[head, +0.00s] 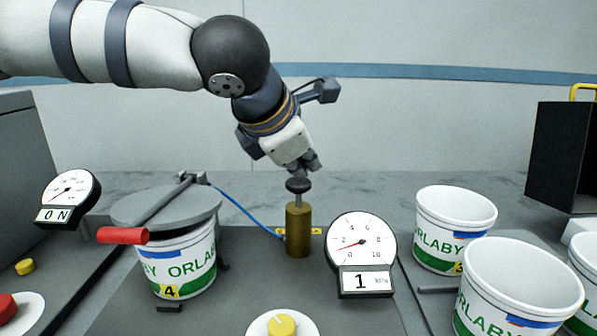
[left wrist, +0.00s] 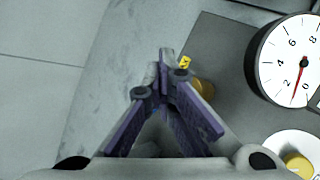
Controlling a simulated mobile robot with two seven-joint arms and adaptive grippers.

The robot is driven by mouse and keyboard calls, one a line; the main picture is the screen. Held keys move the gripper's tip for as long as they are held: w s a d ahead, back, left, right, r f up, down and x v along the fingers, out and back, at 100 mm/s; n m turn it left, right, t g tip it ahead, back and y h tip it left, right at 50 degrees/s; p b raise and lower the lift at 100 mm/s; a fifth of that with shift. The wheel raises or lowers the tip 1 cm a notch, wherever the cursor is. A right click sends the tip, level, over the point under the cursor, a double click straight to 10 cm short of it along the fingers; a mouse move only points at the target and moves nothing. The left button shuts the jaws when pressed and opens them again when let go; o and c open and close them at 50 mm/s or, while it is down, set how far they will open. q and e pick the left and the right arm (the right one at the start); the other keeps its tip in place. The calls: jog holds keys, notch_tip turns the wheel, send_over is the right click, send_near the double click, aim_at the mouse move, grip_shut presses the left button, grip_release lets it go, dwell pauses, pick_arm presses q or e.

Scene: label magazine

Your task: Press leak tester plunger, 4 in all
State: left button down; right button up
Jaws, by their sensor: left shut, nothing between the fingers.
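The leak tester plunger (head: 298,230) is a brass cylinder with a thin rod and a black knob (head: 298,186) on top. A short length of rod shows, so the knob stands above the cylinder. My left gripper (head: 312,168) is shut and empty, pointing down right over the knob; I cannot tell whether it touches. In the left wrist view my left fingers (left wrist: 160,85) meet at their tips, and part of the brass cylinder (left wrist: 203,88) shows behind them. The tester gauge (head: 361,243) beside the plunger displays 1 kPa. My right gripper is not in view.
Left of the plunger, a tub marked 4 (head: 182,262) sits under a grey lid (head: 166,207) with a red-handled lever (head: 123,235). A yellow knob (head: 281,325) is in front. Several open tubs (head: 520,290) stand at the right.

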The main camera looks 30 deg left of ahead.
aim_at(303, 182)
pick_arm(q)
jog(key=shift+f, duration=1.05)
dwell(0.4)
jog(key=shift+r, duration=2.4)
jog(key=shift+r, duration=0.1)
notch_tip(303, 182, up, 5)
jog(key=shift+f, duration=0.1)
